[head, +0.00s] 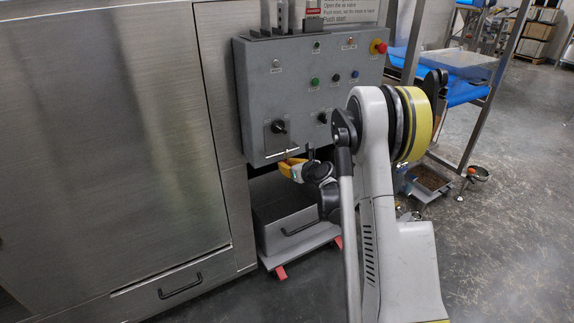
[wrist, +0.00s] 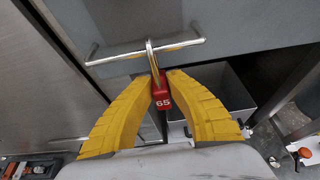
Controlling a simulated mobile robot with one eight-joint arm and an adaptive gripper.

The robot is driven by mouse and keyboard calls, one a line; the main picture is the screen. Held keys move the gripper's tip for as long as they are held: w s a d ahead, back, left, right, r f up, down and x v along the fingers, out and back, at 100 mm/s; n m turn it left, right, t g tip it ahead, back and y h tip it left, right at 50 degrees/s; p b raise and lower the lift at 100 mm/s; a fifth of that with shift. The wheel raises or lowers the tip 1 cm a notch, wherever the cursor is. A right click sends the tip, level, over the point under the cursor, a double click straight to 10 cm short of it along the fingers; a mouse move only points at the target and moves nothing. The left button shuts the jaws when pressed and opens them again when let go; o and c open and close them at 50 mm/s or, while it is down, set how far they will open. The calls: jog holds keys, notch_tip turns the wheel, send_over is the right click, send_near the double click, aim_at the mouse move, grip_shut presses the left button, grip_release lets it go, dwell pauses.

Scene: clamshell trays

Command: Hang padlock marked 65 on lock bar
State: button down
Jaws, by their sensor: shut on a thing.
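The red padlock marked 65 (wrist: 162,97) is between the yellow fingertips of my gripper (wrist: 160,86) in the wrist view. My gripper is shut on its body, with the shackle pointing up toward the lock bar. The padlock is hard to make out there.
The grey control box (head: 258,85) has knobs, buttons and a red emergency stop (head: 379,47). A steel cabinet (head: 100,130) is at the left. Open floor lies to the right.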

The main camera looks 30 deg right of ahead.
jog(key=c, duration=1.4)
grip_release()
jog(key=shift+o, duration=0.2)
jog(key=shift+s, duration=0.1)
jog(key=v, duration=1.2)
jog(key=s+a+r+n+g, duration=0.1)
jog(key=s+a+r+n, duration=0.2)
jog(key=a+n, duration=0.2)
jog(key=s+a+r+n+g+y, duration=0.1)
jog(key=s+a+r+n, duration=0.1)
jog(key=a+n, duration=0.3)
jog(key=s+a+r+n+g, duration=0.1)
jog(key=s+a+r+n, duration=0.2)
jog(key=a+n, duration=0.2)
jog(key=s+a+n+g, duration=0.1)
jog(key=s+a+n, duration=0.3)
jog(key=s+n, duration=0.6)
jog(key=s+a+n+g+h, duration=0.1)
jog(key=s+a+n, duration=0.3)
jog(key=s+n, duration=0.5)
jog(key=shift+s+r+n+g, duration=0.25)
jog(key=shift+s+n+g, duration=0.15)
jog(key=shift+n+g, duration=0.4)
